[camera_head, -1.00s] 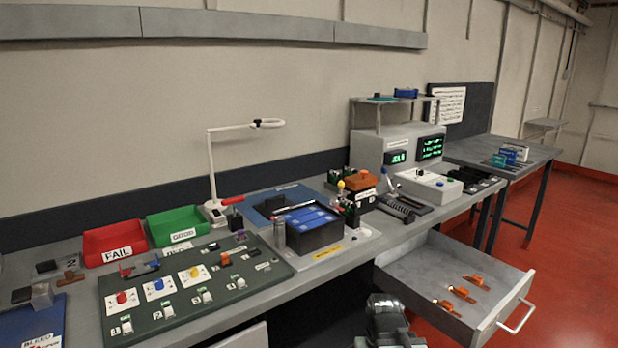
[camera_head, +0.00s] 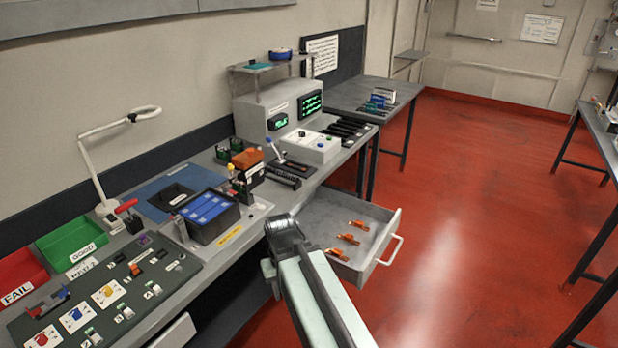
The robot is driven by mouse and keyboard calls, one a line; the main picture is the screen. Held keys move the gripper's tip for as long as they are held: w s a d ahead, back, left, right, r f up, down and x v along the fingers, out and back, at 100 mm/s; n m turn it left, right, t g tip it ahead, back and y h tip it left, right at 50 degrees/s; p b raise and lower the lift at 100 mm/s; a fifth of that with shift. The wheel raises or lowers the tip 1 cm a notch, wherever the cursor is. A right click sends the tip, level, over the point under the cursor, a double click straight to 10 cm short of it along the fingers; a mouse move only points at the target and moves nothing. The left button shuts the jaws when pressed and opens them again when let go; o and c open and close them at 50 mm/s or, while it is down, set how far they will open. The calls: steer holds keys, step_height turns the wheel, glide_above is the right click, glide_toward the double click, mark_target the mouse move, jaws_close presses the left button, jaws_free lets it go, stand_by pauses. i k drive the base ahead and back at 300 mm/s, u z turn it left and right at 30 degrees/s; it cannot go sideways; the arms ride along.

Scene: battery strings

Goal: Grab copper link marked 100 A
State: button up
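Three small copper-orange links lie apart in the open drawer (camera_head: 375,214): a far one (camera_head: 358,225), a middle one (camera_head: 348,239) and a near one (camera_head: 337,254). They are too small for any marking to be read, so I cannot tell which is the 100 A one. My arm reaches up from the bottom of the picture. Its dark end, with my gripper (camera_head: 284,233), is left of the drawer, in front of the bench edge. The fingers cannot be made out, and I see no link held there.
The drawer sticks out from the bench with its handle (camera_head: 390,250) at right. Above it, the bench holds a battery tray (camera_head: 212,232), a test console (camera_head: 285,108) and a white switch box (camera_head: 313,147). Red floor (camera_head: 470,230) to the right is clear.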

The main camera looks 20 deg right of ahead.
mark_target(359, 224)
steer(key=z, duration=0.5)
steer(key=k, duration=0.55)
steer(key=z, duration=0.3)
steer(key=i, duration=0.5)
